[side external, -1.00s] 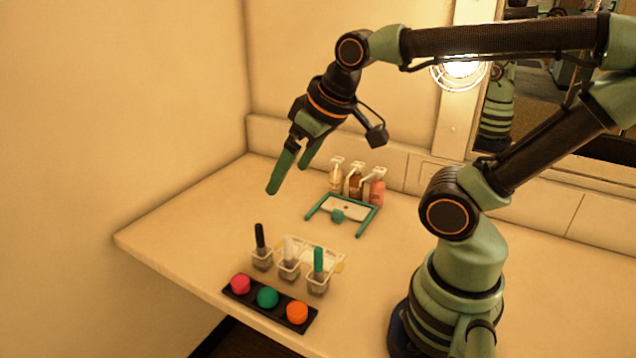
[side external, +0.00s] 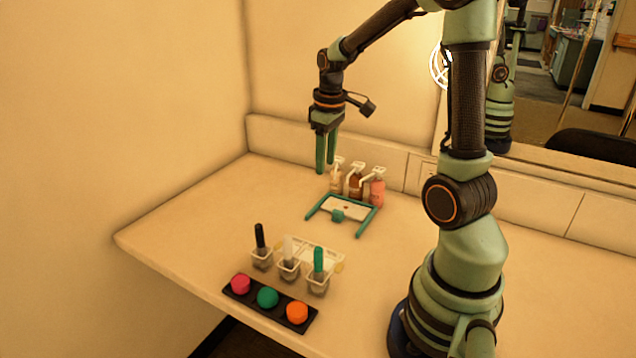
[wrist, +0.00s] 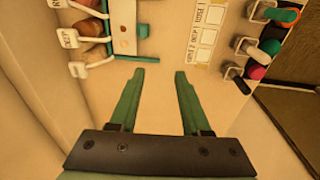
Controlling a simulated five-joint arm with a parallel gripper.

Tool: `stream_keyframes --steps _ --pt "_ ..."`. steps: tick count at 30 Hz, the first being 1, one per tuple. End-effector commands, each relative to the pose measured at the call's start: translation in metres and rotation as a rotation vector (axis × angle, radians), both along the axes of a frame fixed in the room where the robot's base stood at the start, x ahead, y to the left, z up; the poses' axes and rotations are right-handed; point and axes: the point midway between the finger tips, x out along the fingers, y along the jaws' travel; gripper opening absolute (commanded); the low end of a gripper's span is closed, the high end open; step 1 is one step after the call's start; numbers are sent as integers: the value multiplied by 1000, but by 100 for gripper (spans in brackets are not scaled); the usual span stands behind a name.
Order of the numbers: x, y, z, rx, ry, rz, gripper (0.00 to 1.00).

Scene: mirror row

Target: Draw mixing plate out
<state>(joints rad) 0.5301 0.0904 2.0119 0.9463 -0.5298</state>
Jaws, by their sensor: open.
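The mixing plate (side external: 349,208) is a pale flat plate with a small teal knob (side external: 338,216) on its front edge. It lies between the arms of a teal U-shaped frame (side external: 371,222) on the counter, in front of the bottles. The plate also shows at the top of the wrist view (wrist: 123,40), with its knob (wrist: 143,31) on the right side.
Three cups with brushes (side external: 289,268) stand by a label card (side external: 323,254) in front. A black tray (side external: 281,312) with pink, green and orange pots lies at the front edge. The counter's left part is clear.

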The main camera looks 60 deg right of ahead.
Motion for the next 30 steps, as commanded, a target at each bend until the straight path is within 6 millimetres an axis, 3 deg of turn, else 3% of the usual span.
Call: stream_keyframes --steps 3,8,14,30 --pt "-7 -29 -22 28 51 -6 48" --pt "-12 -46 -35 45 78 -1 48" --pt "-13 -48 -51 50 84 1 48" --pt "-13 -47 -143 49 83 1 48"
